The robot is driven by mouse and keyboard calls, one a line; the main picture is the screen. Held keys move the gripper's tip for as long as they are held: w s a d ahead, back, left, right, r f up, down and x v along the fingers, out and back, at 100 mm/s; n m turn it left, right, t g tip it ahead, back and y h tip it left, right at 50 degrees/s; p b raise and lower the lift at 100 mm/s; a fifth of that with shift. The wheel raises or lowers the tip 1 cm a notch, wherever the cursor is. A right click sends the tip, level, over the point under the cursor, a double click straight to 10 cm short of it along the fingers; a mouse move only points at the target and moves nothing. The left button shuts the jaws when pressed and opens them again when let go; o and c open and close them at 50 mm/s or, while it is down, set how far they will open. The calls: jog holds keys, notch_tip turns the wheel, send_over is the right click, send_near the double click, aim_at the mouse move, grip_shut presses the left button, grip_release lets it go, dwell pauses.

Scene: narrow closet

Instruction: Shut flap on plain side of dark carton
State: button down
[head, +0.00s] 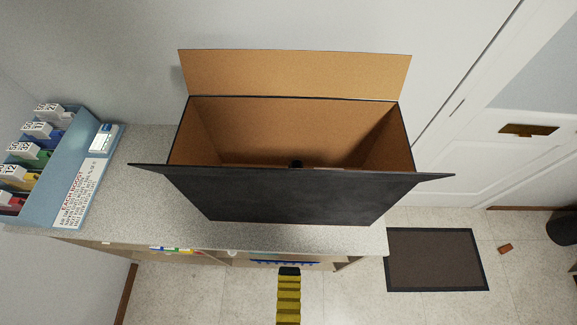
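The dark carton (290,203) stands open at the top on a speckled grey counter. Its outside is black and its inside is brown. The far flap (295,75) stands up, its brown inner face showing. The near flap (290,172) shows as a thin dark strip, seen almost edge-on, wider than the wall below it; its exact tilt is hard to tell. The near wall shows no markings. The far wall's outside is hidden. A small black thing (297,163) peeks over the near edge, and I cannot tell what it is. My gripper is not recognisable in view.
The grey counter (145,205) has free room left of the carton. A blue rack (60,185) with numbered coloured compartments stands at its left end. A wall is close behind. A white door (470,160) is at right, with a dark mat (436,260) on the floor.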

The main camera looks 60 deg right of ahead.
jog(key=p, duration=0.3)
send_near(290, 174)
jog(key=w+d+r, duration=0.2)
jog(key=d+r, duration=0.3)
jog(key=r, duration=0.2)
jog(key=shift+w+d+f, duration=0.2)
jog(key=shift+w+d, duration=0.05)
jog(key=shift+d, duration=0.25)
jog(key=shift+r+p, duration=0.15)
jog(key=shift+p, duration=0.35)
jog(key=shift+w+d+r+y+p, duration=0.1)
jog(key=shift+d+y+p, duration=0.2)
jog(key=shift+p, duration=0.2)
